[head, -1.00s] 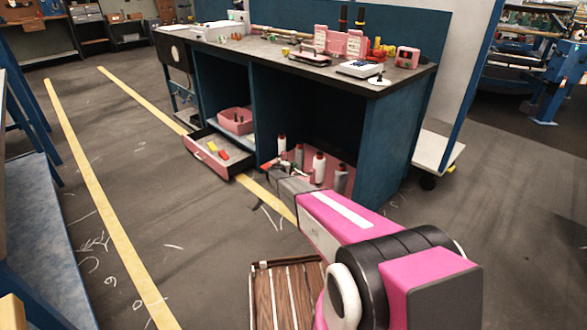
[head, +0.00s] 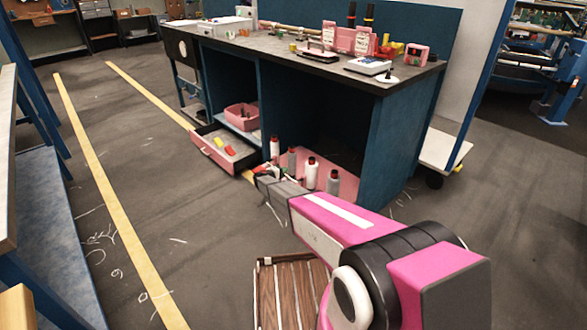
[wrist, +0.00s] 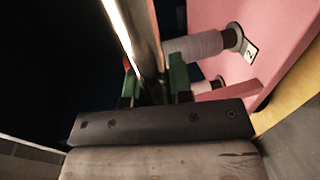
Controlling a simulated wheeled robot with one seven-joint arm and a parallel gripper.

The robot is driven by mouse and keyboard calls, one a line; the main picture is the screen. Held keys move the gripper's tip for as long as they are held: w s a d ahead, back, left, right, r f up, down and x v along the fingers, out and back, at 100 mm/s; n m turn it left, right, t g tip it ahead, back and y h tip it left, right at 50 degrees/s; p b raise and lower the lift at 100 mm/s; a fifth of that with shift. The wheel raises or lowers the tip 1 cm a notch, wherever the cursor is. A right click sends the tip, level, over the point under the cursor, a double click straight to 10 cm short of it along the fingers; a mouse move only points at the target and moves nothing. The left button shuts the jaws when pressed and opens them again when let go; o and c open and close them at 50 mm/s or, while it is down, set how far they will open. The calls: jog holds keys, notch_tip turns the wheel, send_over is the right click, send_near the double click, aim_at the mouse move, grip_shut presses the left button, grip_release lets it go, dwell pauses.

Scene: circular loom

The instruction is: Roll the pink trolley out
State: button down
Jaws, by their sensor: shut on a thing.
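The pink trolley (head: 346,175) stands low at the right-hand opening of the blue bench, with several white and grey bobbins upright on it. Its front now reaches to about the bench's front edge. My gripper (head: 262,171) is at the trolley's near left side. In the wrist view, my gripper (wrist: 153,88) has its green fingers on both sides of a shiny metal bar (wrist: 133,30), closed on it. The trolley's pink surface (wrist: 275,70) and a white bobbin (wrist: 200,45) with a numbered tag lie just beyond. The trolley's wheels are hidden.
A pink-fronted drawer (head: 220,152) stands pulled out of the bench (head: 395,150), just left of the trolley. Open floor with yellow lines (head: 120,220) lies in front. A wooden slatted surface (head: 290,290) is at the bottom. A blue table (head: 45,240) stands at the left.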

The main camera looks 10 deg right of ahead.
jog(key=f+v, duration=0.1)
jog(key=v, duration=0.7)
jog(key=shift+s+a+f, duration=0.35)
jog(key=shift+a, duration=0.1)
jog(key=c, duration=1)
grip_release()
jog(key=shift+s+a, duration=0.1)
jog(key=shift+a, duration=0.05)
jog(key=v, duration=1)
jog(key=shift+s+a+r, duration=0.1)
jog(key=shift+s+a, duration=0.15)
jog(key=shift+a, duration=0.05)
